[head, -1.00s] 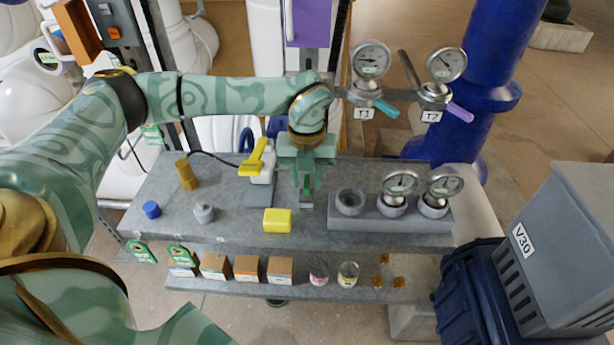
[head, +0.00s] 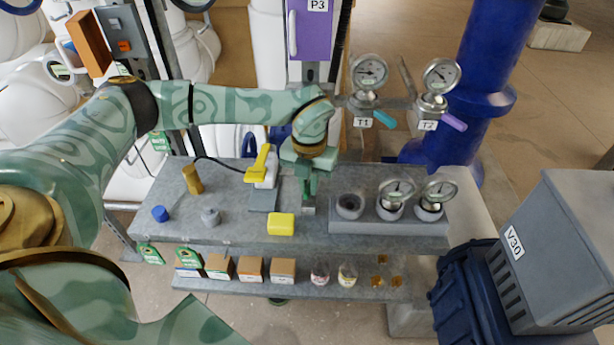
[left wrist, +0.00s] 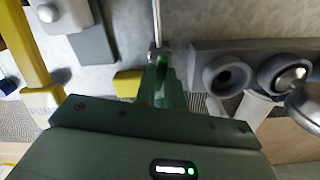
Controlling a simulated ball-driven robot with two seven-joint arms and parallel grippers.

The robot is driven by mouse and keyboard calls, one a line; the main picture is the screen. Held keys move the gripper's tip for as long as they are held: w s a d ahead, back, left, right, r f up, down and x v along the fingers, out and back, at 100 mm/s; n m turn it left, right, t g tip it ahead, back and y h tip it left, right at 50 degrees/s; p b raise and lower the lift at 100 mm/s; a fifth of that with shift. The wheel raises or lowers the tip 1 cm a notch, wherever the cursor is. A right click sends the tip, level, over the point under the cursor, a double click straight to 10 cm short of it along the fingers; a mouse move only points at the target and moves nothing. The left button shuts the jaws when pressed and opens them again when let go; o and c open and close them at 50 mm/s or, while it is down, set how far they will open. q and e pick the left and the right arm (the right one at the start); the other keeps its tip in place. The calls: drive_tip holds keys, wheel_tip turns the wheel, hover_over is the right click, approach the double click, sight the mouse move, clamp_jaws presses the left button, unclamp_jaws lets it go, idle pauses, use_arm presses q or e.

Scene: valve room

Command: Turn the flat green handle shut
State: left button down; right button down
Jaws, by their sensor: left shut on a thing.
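The flat teal-green handle (head: 384,119) sits on the pipe under the left gauge, beside the T1 label (head: 363,122). It slants down to the right, and nothing touches it. My left gripper (head: 308,191) points down over the grey bench, left of and below that handle. It is shut on a slim grey metal piece (head: 308,209). In the left wrist view the piece (left wrist: 157,22) sticks out beyond the gripper (left wrist: 162,62); its hidden part cannot be told. The handle cannot be made out in the left wrist view. My right gripper is not in view.
A purple handle (head: 453,124) sits on the neighbouring T2 pipe. A grey socket block (head: 345,228) with two gauges stands right of my gripper. A yellow block (head: 281,225) and yellow-handled tool (head: 257,165) stand left. The bench's front left (head: 245,233) has free room.

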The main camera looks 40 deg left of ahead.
sight(308, 187)
use_arm(q)
drive_tip(key=m+p, duration=0.3)
drive_tip(key=shift+r+m, duration=0.25)
drive_tip(key=shift+m, duration=0.15)
drive_tip(key=m+p, duration=0.2)
drive_tip(key=m, duration=0.1)
drive_tip(key=shift+m+p, duration=0.3)
drive_tip(key=shift+p, duration=0.1)
drive_tip(key=m+p, duration=0.2)
drive_tip(key=m, duration=0.1)
drive_tip(key=shift+f+m+p, duration=0.15)
drive_tip(key=shift+m+p, duration=0.6)
drive_tip(key=shift+m, duration=1.15)
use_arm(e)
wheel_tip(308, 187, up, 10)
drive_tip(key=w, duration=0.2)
use_arm(q)
drive_tip(key=c, duration=1.5)
unclamp_jaws()
drive_tip(key=shift+f, duration=0.1)
